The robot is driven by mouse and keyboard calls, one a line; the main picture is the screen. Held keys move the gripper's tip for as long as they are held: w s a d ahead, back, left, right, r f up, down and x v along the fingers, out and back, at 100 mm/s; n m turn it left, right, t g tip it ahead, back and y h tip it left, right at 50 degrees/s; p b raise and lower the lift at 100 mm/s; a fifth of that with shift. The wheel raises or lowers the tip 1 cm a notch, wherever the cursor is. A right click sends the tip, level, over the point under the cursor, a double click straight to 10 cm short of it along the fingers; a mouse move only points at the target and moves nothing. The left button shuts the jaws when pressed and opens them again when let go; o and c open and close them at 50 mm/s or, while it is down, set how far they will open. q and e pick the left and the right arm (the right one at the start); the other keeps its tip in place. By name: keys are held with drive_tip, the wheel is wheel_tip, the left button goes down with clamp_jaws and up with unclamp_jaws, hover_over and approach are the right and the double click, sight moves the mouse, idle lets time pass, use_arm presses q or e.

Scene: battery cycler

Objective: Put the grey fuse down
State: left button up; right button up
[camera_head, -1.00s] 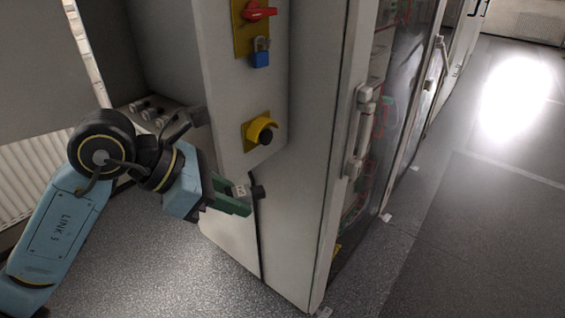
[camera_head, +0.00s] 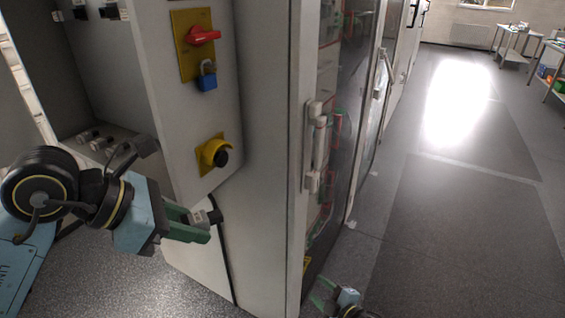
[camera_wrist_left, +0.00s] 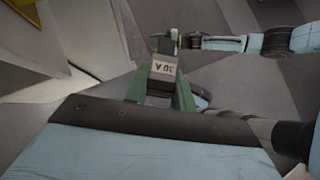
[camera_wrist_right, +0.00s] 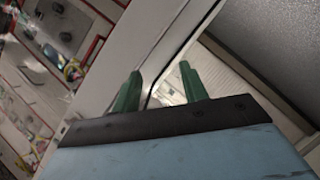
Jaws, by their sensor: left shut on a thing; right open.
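The grey fuse (camera_head: 203,217) has a light label and a dark end. My left gripper (camera_head: 196,228) is shut on it and holds it in the air in front of the grey cabinet. In the left wrist view the fuse (camera_wrist_left: 163,66) sits between the green fingers, its label upside down. My right gripper (camera_head: 322,297) is low at the bottom edge of the head view, partly cut off. In the right wrist view its fingers (camera_wrist_right: 158,88) are apart with nothing between them.
The grey cabinet (camera_head: 265,150) carries a red switch (camera_head: 203,36), a blue padlock (camera_head: 207,76) and a yellow-collared knob (camera_head: 214,154). An open compartment at left has several small cylindrical parts (camera_head: 92,140) on its floor. The aisle floor (camera_head: 460,210) at right is clear.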

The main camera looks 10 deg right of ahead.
drive_tip(key=w+a+r+n+g+y, duration=0.1)
drive_tip(key=w+a+r+n+y, duration=0.25)
drive_tip(key=r+n, duration=0.4)
drive_tip(key=w+a+r+n+g+y, duration=0.15)
drive_tip(key=r+n+y, duration=0.35)
drive_tip(key=r, duration=0.6)
drive_tip(key=w+a+r+n+y, duration=0.35)
drive_tip(key=r+n, duration=0.25)
drive_tip(key=r, duration=0.4)
drive_tip(key=s+a+r+n+g+y, duration=0.3)
drive_tip(key=r+n+g, duration=0.5)
drive_tip(key=r+n, duration=0.1)
drive_tip(key=n+g+h, duration=0.7)
drive_tip(key=n+g, duration=0.1)
drive_tip(key=n, duration=0.7)
approach(219, 211)
drive_tip(key=w+d+r, duration=0.1)
drive_tip(key=d, duration=0.1)
drive_tip(key=shift+t+h, duration=0.25)
drive_tip(key=shift+h, duration=0.15)
drive_tip(key=x, duration=1.2)
drive_tip(key=shift+s+r, duration=0.2)
drive_tip(key=shift+r, duration=0.15)
